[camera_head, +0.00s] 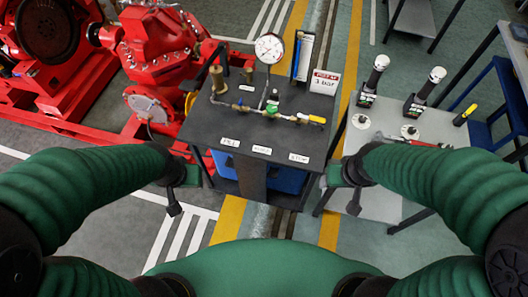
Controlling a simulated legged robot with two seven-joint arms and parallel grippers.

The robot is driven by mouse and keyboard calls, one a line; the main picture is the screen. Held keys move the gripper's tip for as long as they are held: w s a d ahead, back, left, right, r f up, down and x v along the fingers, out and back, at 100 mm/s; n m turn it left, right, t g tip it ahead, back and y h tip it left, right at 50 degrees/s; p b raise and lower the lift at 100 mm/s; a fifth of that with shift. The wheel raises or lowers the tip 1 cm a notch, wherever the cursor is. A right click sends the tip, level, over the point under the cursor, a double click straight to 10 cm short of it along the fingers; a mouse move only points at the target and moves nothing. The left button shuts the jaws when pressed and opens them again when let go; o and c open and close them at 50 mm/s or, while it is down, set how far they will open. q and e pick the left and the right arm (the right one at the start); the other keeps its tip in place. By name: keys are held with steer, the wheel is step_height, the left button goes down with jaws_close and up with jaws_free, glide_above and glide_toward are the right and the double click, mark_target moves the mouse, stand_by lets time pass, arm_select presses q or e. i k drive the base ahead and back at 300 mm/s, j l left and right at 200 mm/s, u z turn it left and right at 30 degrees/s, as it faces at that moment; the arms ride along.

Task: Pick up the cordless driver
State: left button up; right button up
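Two upright dark hand tools with pale round tops and labelled bases stand on the light grey table (385,205) at right: one at the left (372,80), one at the right (426,88). They may be cordless drivers, but I cannot tell for sure which thing is the task's driver. My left gripper (178,192) hangs left of the dark bench, apart from both tools. My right gripper (347,190) is by the near left edge of the grey table, nearer to me than the tools. No held object shows in either gripper; their finger gaps are unclear.
A dark bench (215,123) with a gauge (269,48), brass fittings and a small sign (324,82) stands in the middle. A red pumpset (150,45) is at upper left.

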mark_target(437, 75)
steer(key=z, duration=1.35)
steer(key=u, duration=1.95)
steer(key=z, duration=1.95)
